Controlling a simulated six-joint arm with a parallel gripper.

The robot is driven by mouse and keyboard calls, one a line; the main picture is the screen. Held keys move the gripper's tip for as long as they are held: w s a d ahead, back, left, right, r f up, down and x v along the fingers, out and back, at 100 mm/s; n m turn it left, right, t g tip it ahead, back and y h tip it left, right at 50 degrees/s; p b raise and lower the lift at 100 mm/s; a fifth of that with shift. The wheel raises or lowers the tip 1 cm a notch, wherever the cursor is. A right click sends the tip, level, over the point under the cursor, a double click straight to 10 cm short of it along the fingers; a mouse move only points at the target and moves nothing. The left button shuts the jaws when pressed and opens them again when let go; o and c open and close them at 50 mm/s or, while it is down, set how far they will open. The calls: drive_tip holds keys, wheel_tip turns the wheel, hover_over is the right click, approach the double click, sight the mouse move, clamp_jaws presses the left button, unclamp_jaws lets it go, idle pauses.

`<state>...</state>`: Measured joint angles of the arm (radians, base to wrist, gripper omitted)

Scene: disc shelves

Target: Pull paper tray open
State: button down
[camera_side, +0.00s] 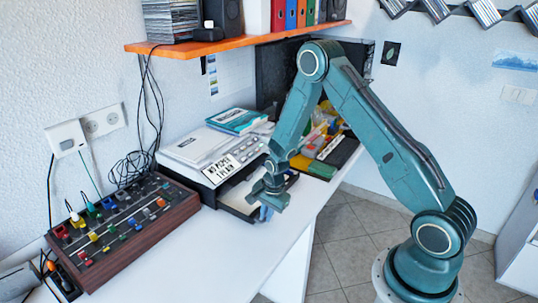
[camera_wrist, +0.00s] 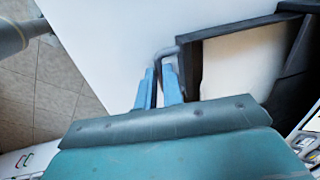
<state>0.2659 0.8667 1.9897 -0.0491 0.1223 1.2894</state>
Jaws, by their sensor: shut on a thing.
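The white printer (camera_side: 205,148) with a dark front stands on the white desk. Its black paper tray (camera_side: 236,204) sticks out from the front, over the desk near its edge. In the wrist view the tray shows as a black frame (camera_wrist: 194,72) around a white sheet (camera_wrist: 240,58). A dark grey bent handle (camera_wrist: 166,51) stands out from the tray's front. My gripper (camera_side: 265,213) is low at the tray's front; its blue fingers (camera_wrist: 160,82) are shut on the handle in the wrist view. The fingers partly hide the handle.
A mixer board (camera_side: 125,232) with coloured knobs stands left of the printer. Books (camera_side: 237,121) lie on top of the printer. A bin of coloured items (camera_side: 325,148) stands at right. An orange shelf (camera_side: 235,41) hangs above. Bare desk (camera_side: 215,250) lies in front.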

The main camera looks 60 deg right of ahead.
drive_tip(key=s, duration=0.9)
drive_tip(key=shift+s, duration=0.3)
drive_tip(key=c, duration=1.8)
unclamp_jaws()
drive_tip(key=shift+r, duration=0.2)
wheel_tip(320, 180, up, 13)
drive_tip(key=s, duration=0.2)
drive_tip(key=shift+s+r, duration=0.15)
drive_tip(key=shift+s, duration=0.05)
